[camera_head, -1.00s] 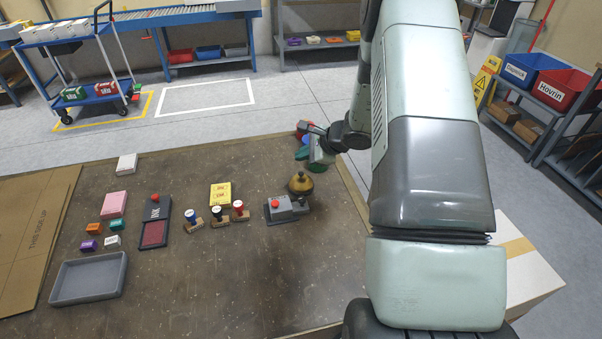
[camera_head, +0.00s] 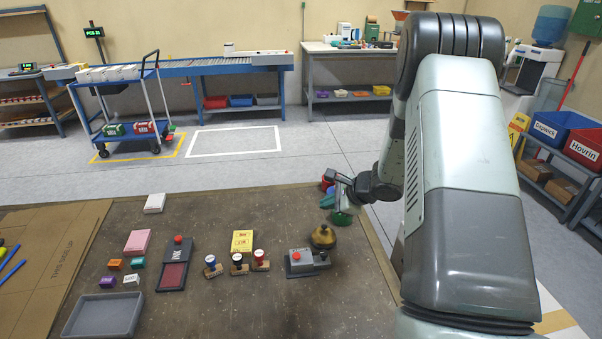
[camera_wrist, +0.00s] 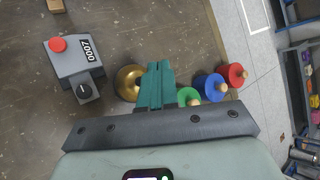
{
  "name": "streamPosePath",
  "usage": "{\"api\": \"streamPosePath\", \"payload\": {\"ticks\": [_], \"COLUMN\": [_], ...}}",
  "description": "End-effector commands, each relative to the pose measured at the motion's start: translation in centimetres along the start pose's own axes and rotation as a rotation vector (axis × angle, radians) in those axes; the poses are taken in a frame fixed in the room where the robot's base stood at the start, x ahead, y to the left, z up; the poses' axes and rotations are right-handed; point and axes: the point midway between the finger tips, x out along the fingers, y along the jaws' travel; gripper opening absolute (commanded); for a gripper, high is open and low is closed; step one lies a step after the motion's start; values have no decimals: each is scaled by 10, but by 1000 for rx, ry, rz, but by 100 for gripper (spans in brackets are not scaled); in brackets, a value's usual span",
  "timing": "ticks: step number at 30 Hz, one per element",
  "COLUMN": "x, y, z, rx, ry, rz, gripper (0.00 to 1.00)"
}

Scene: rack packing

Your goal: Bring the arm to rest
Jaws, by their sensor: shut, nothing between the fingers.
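My gripper (camera_wrist: 156,86) is shut and empty, its green fingers together in the wrist view. In the head view my gripper (camera_head: 337,200) hangs at the table's far right, partly hidden by my own wrist. In the wrist view a brass bell-like thing (camera_wrist: 126,84) shows just left of the fingers. A green round piece with a wooden knob (camera_wrist: 188,98) shows just right of them. I cannot tell how high the fingers are above these things.
A grey numbering device with a red button (camera_head: 300,262) stands beside the brass thing (camera_head: 323,237). A blue piece (camera_wrist: 208,87) and a red piece (camera_wrist: 235,75) stand near the green one. Stamps, an ink pad (camera_head: 173,275) and a grey tray (camera_head: 104,315) lie left. The table's front middle is clear.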

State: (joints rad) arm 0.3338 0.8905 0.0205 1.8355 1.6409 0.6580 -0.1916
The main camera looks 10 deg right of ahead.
Motion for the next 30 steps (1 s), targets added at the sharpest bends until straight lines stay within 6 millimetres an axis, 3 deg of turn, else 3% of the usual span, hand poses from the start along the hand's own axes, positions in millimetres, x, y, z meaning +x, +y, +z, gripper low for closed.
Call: {"api": "streamPosePath", "payload": {"ticks": [5, 9, 13, 18, 21, 25, 30], "x": [-20, -64, -115, -181, -219, -267, -324], "y": [-12, -21, -14, 14, 35, 67, 109], "z": [30, 93, 153, 212, 235, 254, 259], "rx": [-100, -325, -568, -879, -1050, -1262, -1516], "ry": [-25, -66, -95, -96, -74, -21, 89], "rz": [14, 62, 125, 215, 265, 332, 417], "gripper": [0, 0, 0, 0, 0, 0, 0]}}
